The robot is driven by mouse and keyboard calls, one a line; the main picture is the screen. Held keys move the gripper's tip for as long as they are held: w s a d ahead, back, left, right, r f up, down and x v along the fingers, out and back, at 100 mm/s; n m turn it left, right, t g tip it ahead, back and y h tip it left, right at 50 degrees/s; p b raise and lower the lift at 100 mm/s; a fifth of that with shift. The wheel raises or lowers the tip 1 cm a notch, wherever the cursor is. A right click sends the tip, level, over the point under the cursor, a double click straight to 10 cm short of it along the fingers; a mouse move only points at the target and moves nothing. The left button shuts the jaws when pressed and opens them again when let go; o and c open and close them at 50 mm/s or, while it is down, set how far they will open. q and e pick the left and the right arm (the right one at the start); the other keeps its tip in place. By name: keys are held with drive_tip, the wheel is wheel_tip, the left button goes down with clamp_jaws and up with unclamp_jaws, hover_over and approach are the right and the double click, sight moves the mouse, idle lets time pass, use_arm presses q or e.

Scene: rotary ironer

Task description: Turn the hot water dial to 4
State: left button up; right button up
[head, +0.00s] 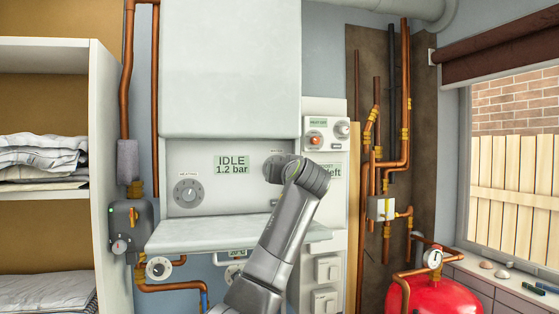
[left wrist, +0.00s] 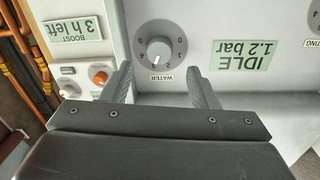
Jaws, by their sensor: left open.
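The hot water dial, a round grey knob labelled WATER, is on the white boiler panel. In the left wrist view the dial (left wrist: 159,47) appears upside down, just beyond my fingertips, with numbers around it; I cannot surely read its setting. In the head view my wrist and arm cover much of the dial area. My left gripper (left wrist: 159,70) is open and empty, its two fingers spread to either side of the dial's lower part in the picture and apparently apart from it. My right gripper is not in view.
A display (head: 231,165) reads IDLE 1.2 bar. A heating dial (head: 188,192) is to its left. A control box (head: 326,133) with an orange-red knob is at the right. A grey flap (head: 200,236) juts out below. Copper pipes and a red tank (head: 440,296) stand right.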

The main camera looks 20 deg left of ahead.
use_arm(q)
drive_tip(key=p+x, duration=0.3)
drive_tip(key=x, duration=0.2)
drive_tip(key=shift+w, duration=0.15)
drive_tip(key=shift+r, duration=0.1)
drive_tip(key=c, duration=1)
drive_tip(key=shift+o, duration=0.2)
